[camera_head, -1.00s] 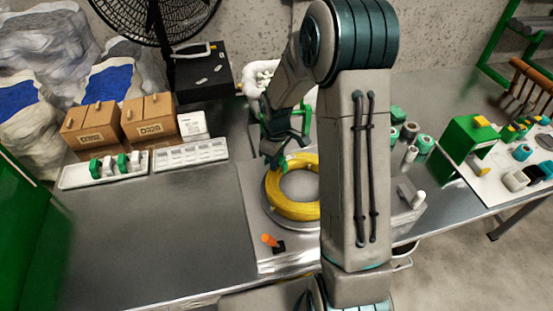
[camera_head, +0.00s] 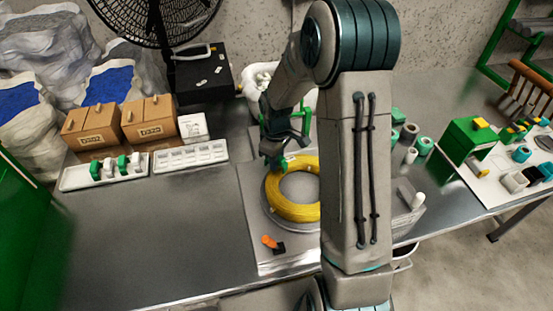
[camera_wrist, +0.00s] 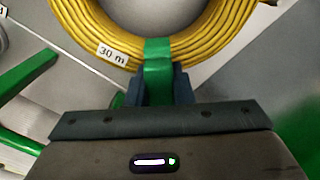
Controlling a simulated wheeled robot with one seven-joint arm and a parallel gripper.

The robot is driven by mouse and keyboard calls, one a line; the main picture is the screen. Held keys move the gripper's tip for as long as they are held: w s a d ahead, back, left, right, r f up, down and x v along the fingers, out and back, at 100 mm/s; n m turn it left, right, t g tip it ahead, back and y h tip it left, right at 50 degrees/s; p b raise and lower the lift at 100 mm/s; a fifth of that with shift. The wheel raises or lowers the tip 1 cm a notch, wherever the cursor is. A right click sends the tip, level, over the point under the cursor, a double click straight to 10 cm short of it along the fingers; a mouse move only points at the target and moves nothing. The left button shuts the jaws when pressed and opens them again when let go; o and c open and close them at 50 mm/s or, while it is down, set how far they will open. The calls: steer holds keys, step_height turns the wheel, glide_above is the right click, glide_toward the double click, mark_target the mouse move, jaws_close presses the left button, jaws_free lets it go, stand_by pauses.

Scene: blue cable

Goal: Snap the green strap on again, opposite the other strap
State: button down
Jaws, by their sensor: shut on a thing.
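The coil of yellow cable (camera_head: 291,212) lies on a round grey plate on the bench, partly hidden by my arm in the head view. In the wrist view, the coil (camera_wrist: 205,48) carries a white "30 m" label. A green strap (camera_wrist: 158,62) lies across the coil between the fingers of my gripper (camera_wrist: 160,88), which is shut on it. In the head view my gripper (camera_head: 276,162) is at the coil's far left edge, with a bit of green at its tips. The other strap does not show clearly; part of the coil is hidden.
An orange-tipped lever (camera_head: 268,241) stands in front of the coil. A white tray (camera_head: 75,178) with green and white pieces and a second tray (camera_head: 190,155) are at the left. A green frame (camera_head: 306,124) rises behind the coil. The front left bench is clear.

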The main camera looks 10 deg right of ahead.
steer(key=shift+f, duration=0.15)
steer(key=shift+f+b, duration=0.6)
steer(key=shift+r, duration=0.2)
steer(key=shift+r+p, duration=0.45)
steer(key=shift+p, duration=0.05)
steer(key=shift+f+b, duration=0.35)
steer(key=shift+f, duration=0.05)
stand_by(0.9)
steer(key=c, duration=1)
jaws_free()
steer(key=shift+c, duration=0.2)
